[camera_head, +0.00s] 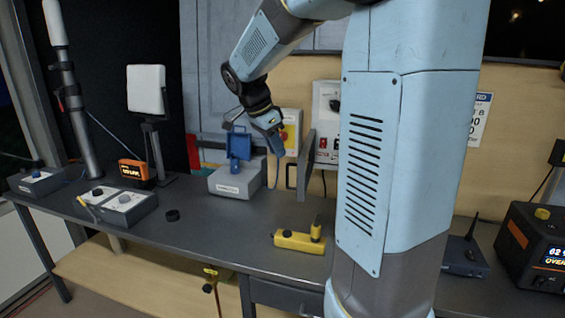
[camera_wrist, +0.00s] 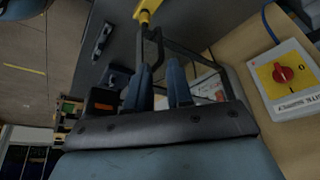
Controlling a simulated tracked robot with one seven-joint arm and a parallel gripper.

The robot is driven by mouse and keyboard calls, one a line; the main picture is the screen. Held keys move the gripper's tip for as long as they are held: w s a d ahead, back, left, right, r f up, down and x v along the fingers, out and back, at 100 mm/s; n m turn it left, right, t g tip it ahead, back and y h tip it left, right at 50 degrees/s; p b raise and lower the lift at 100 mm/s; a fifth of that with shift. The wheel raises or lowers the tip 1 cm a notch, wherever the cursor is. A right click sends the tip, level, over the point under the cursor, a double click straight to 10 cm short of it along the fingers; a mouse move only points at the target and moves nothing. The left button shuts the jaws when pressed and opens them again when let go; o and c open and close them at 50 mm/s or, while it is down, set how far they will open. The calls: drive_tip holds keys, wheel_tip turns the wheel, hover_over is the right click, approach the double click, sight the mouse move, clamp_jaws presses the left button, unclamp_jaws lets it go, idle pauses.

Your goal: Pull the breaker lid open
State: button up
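The breaker box (camera_head: 290,132) is on the back wall, with a yellow plate and a red knob (camera_wrist: 283,73) that shows clearly in the wrist view. Its knob is uncovered. A dark grey panel (camera_head: 306,160), seemingly the lid, stands out from the wall nearly edge-on at the box's right, with a loop handle (camera_head: 290,175). The handle (camera_wrist: 159,45) also shows just past my fingertips in the wrist view. My gripper (camera_wrist: 163,65) is open, its two blue fingers apart and apparently empty. In the head view my gripper (camera_head: 275,170) points down, left of the handle; contact cannot be told.
A yellow tool (camera_head: 298,241) lies on the workbench (camera_head: 215,228) in front. A white meter box (camera_head: 327,110) is on the wall to the right. The bench middle is mostly clear.

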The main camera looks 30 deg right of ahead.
drive_tip(key=v, duration=0.3)
drive_tip(key=shift+r, duration=0.2)
drive_tip(key=shift+s+a, duration=0.1)
idle(0.3)
drive_tip(key=s+a+f+n+t+y, duration=0.1)
drive_tip(key=s+a+n+t+y, duration=0.1)
drive_tip(key=s+n, duration=0.6)
drive_tip(key=s+a+f+n+t+y, duration=0.2)
drive_tip(key=s+a+n, duration=0.3)
drive_tip(key=s+n, duration=0.4)
drive_tip(key=s+t, duration=0.1)
drive_tip(key=s, duration=0.3)
drive_tip(key=shift+y, duration=0.3)
drive_tip(key=shift+s, duration=0.15)
